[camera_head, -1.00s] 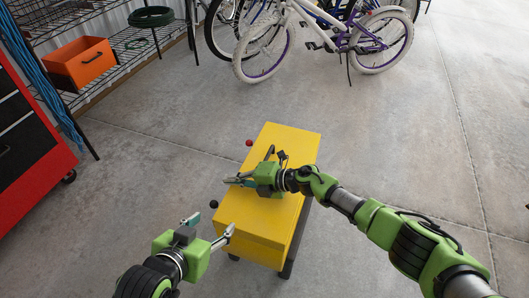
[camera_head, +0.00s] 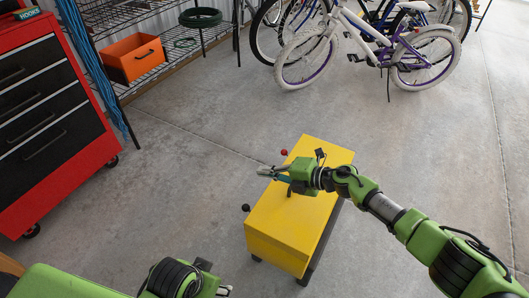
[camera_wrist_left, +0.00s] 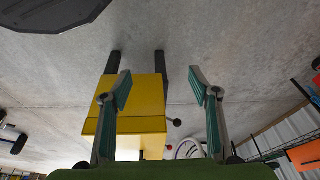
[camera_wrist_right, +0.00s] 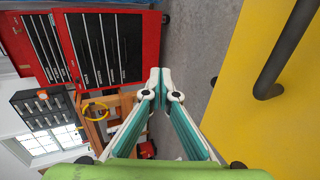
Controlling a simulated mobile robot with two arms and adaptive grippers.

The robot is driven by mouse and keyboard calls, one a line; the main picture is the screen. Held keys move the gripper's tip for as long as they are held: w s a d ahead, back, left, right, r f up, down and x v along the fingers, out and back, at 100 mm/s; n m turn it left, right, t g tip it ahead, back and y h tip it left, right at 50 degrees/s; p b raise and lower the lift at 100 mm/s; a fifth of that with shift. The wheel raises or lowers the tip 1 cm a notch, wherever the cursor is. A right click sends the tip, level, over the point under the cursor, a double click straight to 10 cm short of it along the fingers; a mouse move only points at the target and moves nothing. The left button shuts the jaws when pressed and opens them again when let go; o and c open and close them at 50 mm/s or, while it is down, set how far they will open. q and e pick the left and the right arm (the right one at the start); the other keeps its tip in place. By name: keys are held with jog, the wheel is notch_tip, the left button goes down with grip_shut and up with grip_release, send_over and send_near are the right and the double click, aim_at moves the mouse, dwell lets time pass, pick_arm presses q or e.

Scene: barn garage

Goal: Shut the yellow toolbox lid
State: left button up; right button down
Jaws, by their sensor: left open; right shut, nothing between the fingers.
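The yellow toolbox (camera_head: 285,225) stands on dark legs in the middle of the head view. Its lid looks flat and down over the box; whether it is fully closed I cannot tell. My right gripper (camera_head: 264,171) is shut and empty, above the lid's left edge, with my wrist over the top. In the right wrist view the yellow top and its dark handle (camera_wrist_right: 275,75) lie right of the shut fingers (camera_wrist_right: 158,80). My left gripper (camera_wrist_left: 160,82) is open and empty, apart from the toolbox, which shows between and beyond its fingers.
A red tool cabinet (camera_head: 58,110) stands left. A wire shelf holds an orange bin (camera_head: 134,58). Bicycles (camera_head: 365,45) stand at the back. A red knob (camera_head: 284,152) and a black knob (camera_head: 246,208) show at the toolbox's left side. Concrete floor around is clear.

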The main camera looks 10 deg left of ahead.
pick_arm(q)
notch_tip(320, 180, down, 10)
jog(key=p, duration=0.2)
pick_arm(e)
notch_tip(320, 180, up, 6)
